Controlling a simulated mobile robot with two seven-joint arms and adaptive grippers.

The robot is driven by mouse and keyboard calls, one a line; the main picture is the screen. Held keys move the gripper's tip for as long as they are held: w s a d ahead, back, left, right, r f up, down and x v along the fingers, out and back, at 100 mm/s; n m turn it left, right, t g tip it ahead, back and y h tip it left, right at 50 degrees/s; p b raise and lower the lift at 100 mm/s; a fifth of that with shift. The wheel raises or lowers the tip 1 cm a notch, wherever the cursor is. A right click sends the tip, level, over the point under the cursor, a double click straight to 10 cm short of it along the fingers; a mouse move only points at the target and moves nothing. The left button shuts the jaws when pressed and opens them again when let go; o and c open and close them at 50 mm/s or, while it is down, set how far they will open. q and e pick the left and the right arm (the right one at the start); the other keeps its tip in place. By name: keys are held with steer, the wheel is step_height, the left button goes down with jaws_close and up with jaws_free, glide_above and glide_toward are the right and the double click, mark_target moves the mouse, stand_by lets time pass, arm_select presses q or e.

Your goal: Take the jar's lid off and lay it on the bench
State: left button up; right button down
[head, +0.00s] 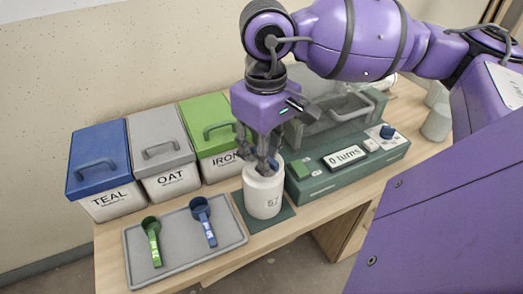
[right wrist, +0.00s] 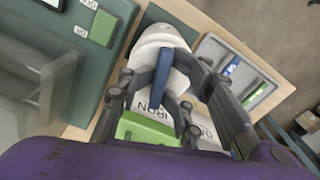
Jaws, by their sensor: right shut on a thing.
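My right gripper (head: 263,168) points down over the jar and is shut on the lid. In the right wrist view its fingers (right wrist: 158,75) lie on both sides of the bar. The fingers partly hide the lid, and it appears still seated on the jar. My left gripper is in neither view.
On the bench (head: 112,267), a grey tray (head: 182,253) holds a green scoop (head: 153,240) and a blue scoop (head: 204,220). Bins labelled TEAL (head: 108,200), OAT (head: 170,182) and IRON (head: 222,163) stand behind. A green machine (head: 310,183) reading "0 turns" stands right of the jar.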

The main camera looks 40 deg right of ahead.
steer(key=shift+w+r+p, duration=0.1)
steer(key=shift+r+p, duration=0.5)
steer(key=shift+r, duration=0.6)
steer(key=shift+r+p, duration=0.75)
steer(key=shift+r, duration=0.95)
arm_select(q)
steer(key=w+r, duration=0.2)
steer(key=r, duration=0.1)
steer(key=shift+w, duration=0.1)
arm_select(e)
steer(key=shift+f, duration=0.1)
